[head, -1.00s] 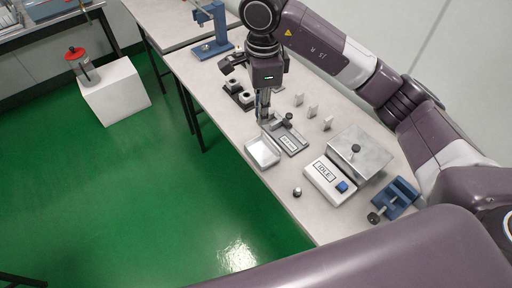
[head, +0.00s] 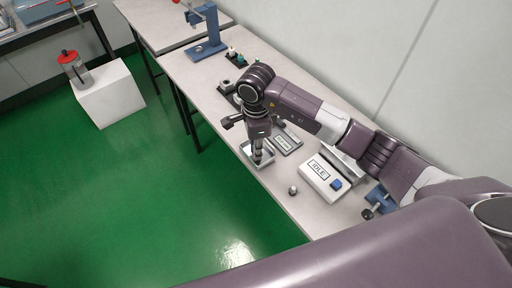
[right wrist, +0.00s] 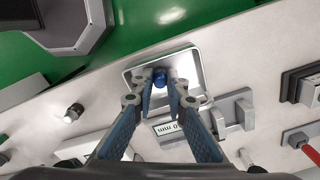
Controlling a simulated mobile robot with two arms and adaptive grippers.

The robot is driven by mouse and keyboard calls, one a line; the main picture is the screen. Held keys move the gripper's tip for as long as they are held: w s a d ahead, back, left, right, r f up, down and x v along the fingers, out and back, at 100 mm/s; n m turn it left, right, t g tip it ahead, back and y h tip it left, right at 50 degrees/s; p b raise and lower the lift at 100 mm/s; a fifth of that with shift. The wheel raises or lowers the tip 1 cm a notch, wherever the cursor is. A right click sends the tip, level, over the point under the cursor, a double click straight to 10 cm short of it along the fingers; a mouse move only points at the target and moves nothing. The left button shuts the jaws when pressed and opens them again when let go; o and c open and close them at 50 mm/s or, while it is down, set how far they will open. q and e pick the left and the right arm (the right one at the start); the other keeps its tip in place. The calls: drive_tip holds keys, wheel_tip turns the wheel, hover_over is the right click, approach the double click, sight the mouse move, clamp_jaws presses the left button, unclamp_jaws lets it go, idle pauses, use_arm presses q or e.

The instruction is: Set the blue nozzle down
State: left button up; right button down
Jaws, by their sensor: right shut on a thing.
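The blue nozzle (right wrist: 160,79) shows in the right wrist view as a small dark blue piece between my right fingertips. My right gripper (right wrist: 163,86) is shut on it, over the shallow silver tray (right wrist: 201,72). I cannot tell whether the nozzle touches the tray floor. In the head view, my right gripper (head: 258,160) points down at the tray (head: 270,156), and the fingers and arm hide the nozzle and part of the tray. My left gripper is not in view.
Beside the tray lies a grey gauge (head: 288,141) with a display. A white box reading IDLE (head: 316,180) and a small knob-like part (head: 293,190) are to the right. A blue stand (head: 208,40) is farther back. Bare table lies around the small part.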

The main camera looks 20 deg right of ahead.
drive_tip(key=c, duration=2.2)
unclamp_jaws()
drive_tip(key=shift+f, duration=0.1)
drive_tip(key=shift+r, duration=0.25)
drive_tip(key=shift+w+r, duration=0.15)
drive_tip(key=shift+r, duration=0.2)
wheel_tip(320, 180, up, 11)
drive_tip(key=b, duration=0.2)
